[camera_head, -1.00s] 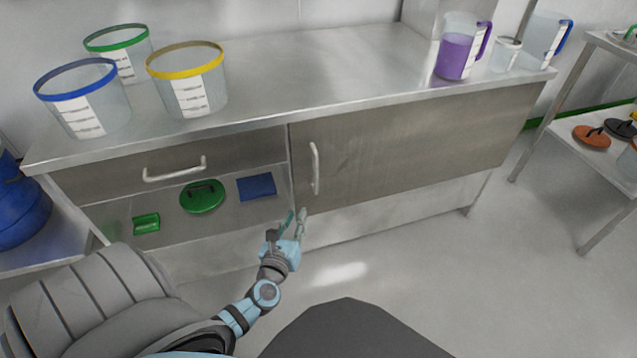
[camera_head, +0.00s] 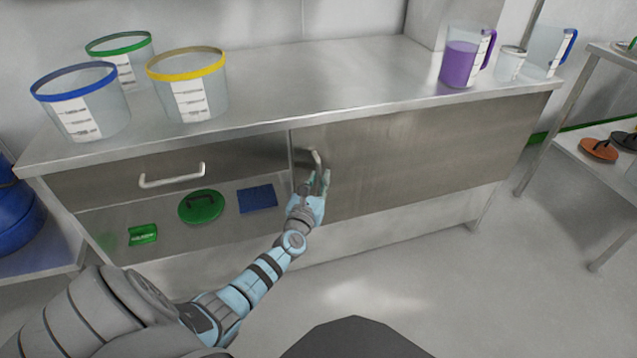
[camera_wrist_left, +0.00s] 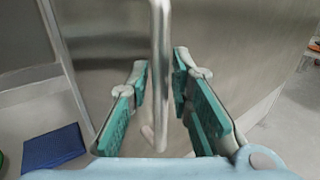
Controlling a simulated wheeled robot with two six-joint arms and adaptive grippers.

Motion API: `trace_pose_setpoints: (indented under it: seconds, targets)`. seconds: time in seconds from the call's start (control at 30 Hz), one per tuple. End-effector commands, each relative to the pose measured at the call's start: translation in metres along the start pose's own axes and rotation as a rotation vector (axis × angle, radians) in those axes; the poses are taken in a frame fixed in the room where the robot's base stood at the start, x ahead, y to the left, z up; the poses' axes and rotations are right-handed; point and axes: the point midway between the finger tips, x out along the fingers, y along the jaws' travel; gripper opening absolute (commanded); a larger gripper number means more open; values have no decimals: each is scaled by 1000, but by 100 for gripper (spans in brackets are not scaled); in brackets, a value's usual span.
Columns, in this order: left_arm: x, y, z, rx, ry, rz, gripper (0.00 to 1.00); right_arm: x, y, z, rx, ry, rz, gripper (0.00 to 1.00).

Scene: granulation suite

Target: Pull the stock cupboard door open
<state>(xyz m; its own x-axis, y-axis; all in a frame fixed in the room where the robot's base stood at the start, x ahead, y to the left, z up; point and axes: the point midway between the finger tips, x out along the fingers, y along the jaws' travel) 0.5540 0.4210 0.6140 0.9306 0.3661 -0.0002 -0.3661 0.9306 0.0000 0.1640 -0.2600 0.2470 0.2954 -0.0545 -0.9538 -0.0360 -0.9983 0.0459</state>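The stock cupboard door (camera_head: 420,155) is a brushed steel panel under the right part of the bench, and it looks shut. Its upright bar handle (camera_head: 316,158) is near the door's left edge. My left gripper (camera_head: 318,180) is at the handle and covers its lower part in the head view. In the left wrist view, the handle (camera_wrist_left: 161,60) runs between the two teal-padded fingers of my left gripper (camera_wrist_left: 162,90). The fingers are apart, with a gap on each side of the bar, wider on the left. My right gripper is not in view.
A drawer handle (camera_head: 172,175) is left of the door. Below it, an open shelf holds a green lid (camera_head: 201,207), a blue flat item (camera_head: 257,199) and a green item (camera_head: 143,234). Tubs and jugs stand on the worktop (camera_head: 320,85). The floor in front is clear.

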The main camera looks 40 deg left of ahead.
Motion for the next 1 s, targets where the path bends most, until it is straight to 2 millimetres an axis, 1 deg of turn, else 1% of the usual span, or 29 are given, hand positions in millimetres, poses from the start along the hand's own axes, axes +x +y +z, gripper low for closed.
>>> trace_pose_setpoints:
  seconds: [0.07, 0.1, 0.17, 0.2, 0.23, 0.5, 0.6, 0.67, 0.73, 0.8, 0.9, 1.0]
  targets:
    - [0, 0, 0, 0, 0, 0, 20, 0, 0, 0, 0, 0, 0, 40]
    - [0, 0, 0, 0, 0, 0, 18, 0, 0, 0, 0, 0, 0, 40]
    - [0, 0, 0, 0, 0, 0, 8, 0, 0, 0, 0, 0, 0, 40]
    - [0, 0, 0, 0, 0, 0, 2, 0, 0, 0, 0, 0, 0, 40]
    - [0, 0, 0, 0, 0, 0, 0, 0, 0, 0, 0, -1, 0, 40]
    - [-1, 0, 0, 0, 0, 0, 0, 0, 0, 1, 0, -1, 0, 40]
    - [-4, -3, -1, 0, 1, -1, 0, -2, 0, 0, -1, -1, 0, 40]
    - [-9, -10, -1, 0, 2, -4, 0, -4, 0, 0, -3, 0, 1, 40]
    - [-20, -20, -3, 0, 4, -10, 0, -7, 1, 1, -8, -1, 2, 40]
    - [-33, -35, -4, -1, 6, -15, 0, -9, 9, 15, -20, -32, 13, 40]
    - [-54, -54, -3, -2, 7, -19, 0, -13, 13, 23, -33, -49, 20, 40]
    - [-71, -67, -2, -3, 6, -14, 0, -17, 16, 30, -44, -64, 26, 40]
